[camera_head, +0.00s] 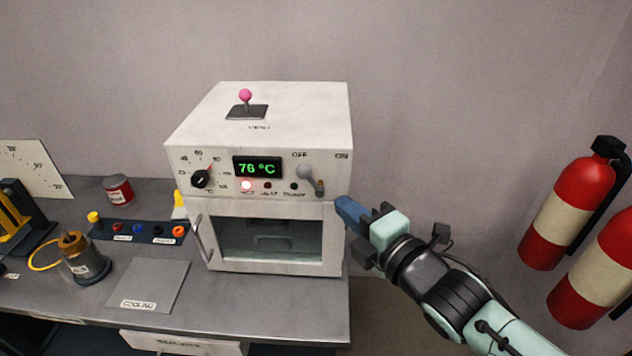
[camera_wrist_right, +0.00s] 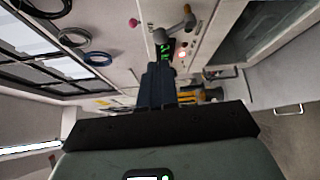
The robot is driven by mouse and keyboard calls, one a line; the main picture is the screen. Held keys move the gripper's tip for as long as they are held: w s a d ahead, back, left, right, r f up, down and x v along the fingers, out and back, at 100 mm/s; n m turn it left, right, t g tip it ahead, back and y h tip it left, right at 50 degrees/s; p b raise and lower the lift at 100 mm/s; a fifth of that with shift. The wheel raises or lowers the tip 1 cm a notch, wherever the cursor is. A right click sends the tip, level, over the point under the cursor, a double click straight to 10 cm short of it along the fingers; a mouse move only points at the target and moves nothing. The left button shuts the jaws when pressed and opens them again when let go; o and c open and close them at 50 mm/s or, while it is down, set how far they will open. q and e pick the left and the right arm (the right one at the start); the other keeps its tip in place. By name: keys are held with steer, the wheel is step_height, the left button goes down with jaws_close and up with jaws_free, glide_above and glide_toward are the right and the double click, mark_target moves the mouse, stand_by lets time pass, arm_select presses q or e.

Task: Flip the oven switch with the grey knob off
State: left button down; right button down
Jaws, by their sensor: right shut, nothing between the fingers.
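The white oven (camera_head: 275,235) stands on the grey bench. Its switch with the grey knob (camera_head: 304,171) is at the right of the front panel, between the OFF label on its left and the ON label on its right. The knob looks tilted up and left, toward OFF. The display (camera_head: 257,167) reads 76 °C and a red lamp (camera_head: 246,185) is lit. My right gripper (camera_head: 343,208) is shut and empty, just right of and below the switch. In the right wrist view the grey knob (camera_wrist_right: 189,19) shows beyond the fingers (camera_wrist_right: 158,75). My left gripper is out of view.
A pink-knobbed lever (camera_head: 245,96) stands on the oven's top. A black dial (camera_head: 202,179) is left of the display. A grey cooling plate (camera_head: 150,285) and a metal pot (camera_head: 80,260) are left of the oven. Red fire extinguishers (camera_head: 565,212) hang at the right.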

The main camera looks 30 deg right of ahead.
mark_target(303, 177)
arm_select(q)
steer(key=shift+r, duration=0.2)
arm_select(e)
steer(key=w, duration=1)
steer(key=shift+a+f, duration=0.3)
steer(key=shift+f, duration=0.1)
steer(key=shift+p, duration=0.3)
steer(key=shift+a+n+g, duration=0.1)
steer(key=shift+n+g, duration=0.2)
steer(key=shift+n, duration=0.1)
steer(key=shift+w+a+f+b, duration=0.25)
steer(key=shift+a+b, duration=0.1)
steer(key=shift+b, duration=0.25)
steer(key=shift+w+r, duration=0.1)
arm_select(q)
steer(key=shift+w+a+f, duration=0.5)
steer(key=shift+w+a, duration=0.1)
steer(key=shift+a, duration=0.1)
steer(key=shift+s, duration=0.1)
arm_select(e)
steer(key=shift+a, duration=0.15)
